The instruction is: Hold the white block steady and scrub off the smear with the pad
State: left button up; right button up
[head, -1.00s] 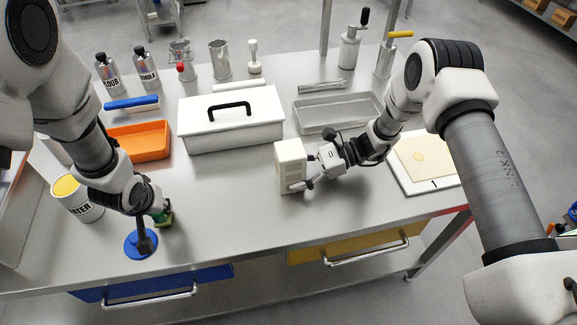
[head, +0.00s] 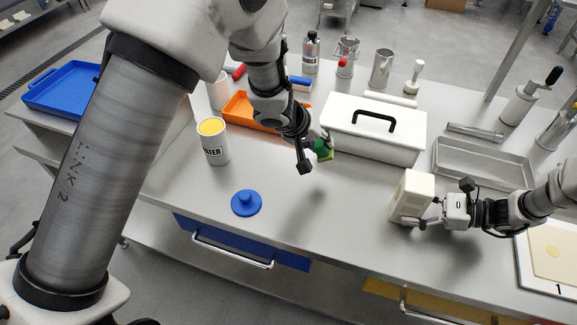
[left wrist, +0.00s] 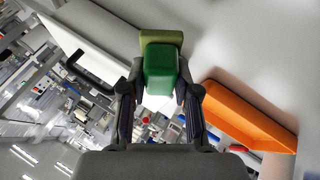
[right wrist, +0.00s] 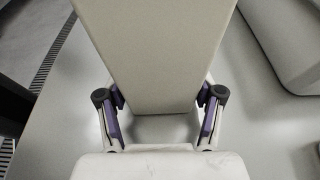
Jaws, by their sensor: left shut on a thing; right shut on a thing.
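The white block (head: 411,196) stands upright on the steel table at the right of the head view. My right gripper (head: 432,212) is shut on its right side; in the right wrist view the block (right wrist: 158,55) fills the space between the fingers (right wrist: 160,108). The green pad (head: 323,149) is in my left gripper (head: 314,152), above the table in front of the white lidded box. The left wrist view shows the pad (left wrist: 160,72), green with an olive face, between the left fingers (left wrist: 160,92). I cannot see a smear on the block's visible faces.
The white box (head: 374,137) with a black handle stands behind the pad. An orange tray (head: 240,109), a yellow-topped can (head: 213,146) and a blue round lid (head: 246,203) are to the left. A grey metal tray (head: 480,166) lies behind the block. Table between pad and block is clear.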

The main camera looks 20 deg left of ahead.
pick_arm(q)
jog(key=d+r+h, duration=0.5)
jog(key=d+h, duration=0.1)
jog(key=d, duration=0.3)
jog(key=s+f+h, duration=0.1)
jog(key=f+h, duration=0.1)
jog(key=f, duration=0.1)
jog(key=s+f+h, duration=0.1)
jog(key=f, duration=0.2)
jog(key=s+f+t+h, duration=0.1)
jog(key=f+h, duration=0.1)
jog(key=f, duration=0.1)
jog(key=shift+f+n+h, duration=0.1)
jog(key=shift+n+h, duration=0.2)
jog(key=shift+n, duration=0.1)
jog(key=shift+s+f, duration=0.2)
jog(key=shift+f, duration=0.05)
jog(key=shift+d+t+h, duration=0.1)
jog(key=shift+t+h, duration=0.2)
jog(key=shift+d, duration=2.45)
jog(key=shift+d, duration=0.95)
